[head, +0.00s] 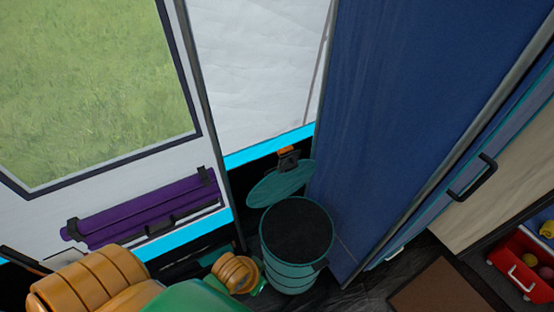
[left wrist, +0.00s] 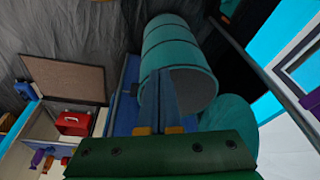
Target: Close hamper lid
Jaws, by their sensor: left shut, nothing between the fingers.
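The hamper (head: 290,268) is a teal cylinder with an open top and a dark inside. Its round teal lid (head: 284,183) stands open, tilted back behind the rim towards the tent wall. In the left wrist view the hamper (left wrist: 165,48) appears upside down, its mouth facing down and right. The lid (left wrist: 232,122) is right of the fingers there. My left gripper (left wrist: 168,78) is shut and empty; its fingers overlap the hamper's mouth in the picture, and contact cannot be told. In the head view my left arm is at the bottom left; its fingers are not clearly visible. My right gripper is not in view.
A tall blue cabinet (head: 385,100) stands close to the hamper's right. A purple rolled item (head: 145,212) hangs on the tent wall at left. A small dark and orange thing (head: 288,160) is behind the lid.

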